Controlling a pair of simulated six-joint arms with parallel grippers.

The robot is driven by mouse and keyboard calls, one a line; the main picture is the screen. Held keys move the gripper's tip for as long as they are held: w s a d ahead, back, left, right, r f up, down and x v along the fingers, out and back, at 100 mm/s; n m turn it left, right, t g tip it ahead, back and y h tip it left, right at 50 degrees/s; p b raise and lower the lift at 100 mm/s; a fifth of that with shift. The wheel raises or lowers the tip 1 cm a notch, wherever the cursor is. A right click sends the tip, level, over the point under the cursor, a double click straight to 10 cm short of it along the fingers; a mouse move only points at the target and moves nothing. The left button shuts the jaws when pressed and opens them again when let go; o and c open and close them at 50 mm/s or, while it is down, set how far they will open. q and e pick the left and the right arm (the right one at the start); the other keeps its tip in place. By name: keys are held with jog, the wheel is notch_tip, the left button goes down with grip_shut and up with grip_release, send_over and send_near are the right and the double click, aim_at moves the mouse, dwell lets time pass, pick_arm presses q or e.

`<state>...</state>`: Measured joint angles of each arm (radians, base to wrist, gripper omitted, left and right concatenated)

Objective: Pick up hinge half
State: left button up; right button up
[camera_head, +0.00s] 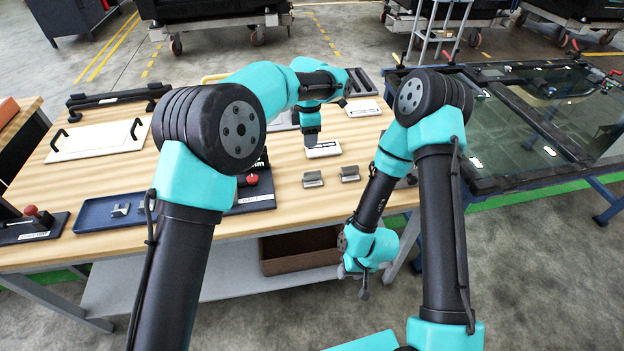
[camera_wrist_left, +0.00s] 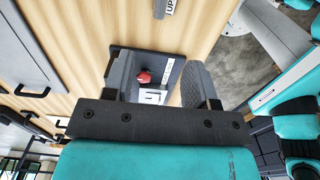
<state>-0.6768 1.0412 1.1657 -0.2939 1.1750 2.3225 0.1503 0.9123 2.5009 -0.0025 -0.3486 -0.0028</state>
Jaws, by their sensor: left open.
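Two small grey metal pieces that look like hinge halves lie on the wooden table in the head view, one at left (camera_head: 313,179) and one at right (camera_head: 350,173). My left gripper (camera_head: 311,141) hangs above the table behind them, apart from both. In the left wrist view its two fingers (camera_wrist_left: 162,82) are spread and nothing is held between them. Small metal pieces (camera_head: 120,210) also lie in the blue tray (camera_head: 92,216). My right gripper (camera_head: 362,283) hangs low in front of the table edge; its jaws are too small to read.
A black fixture with a red knob (camera_head: 252,179) stands left of the metal pieces, partly behind my left arm; the left wrist view shows a red knob (camera_wrist_left: 143,77) on a dark plate. A white labelled block (camera_head: 323,149) lies behind the pieces. A brown bin (camera_head: 300,250) sits below.

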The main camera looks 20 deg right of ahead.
aim_at(309, 173)
pick_arm(q)
notch_tip(309, 173, down, 12)
jog(key=shift+r, duration=0.1)
dwell(0.4)
jog(key=shift+f, duration=2.6)
jog(key=shift+c, duration=0.3)
grip_shut()
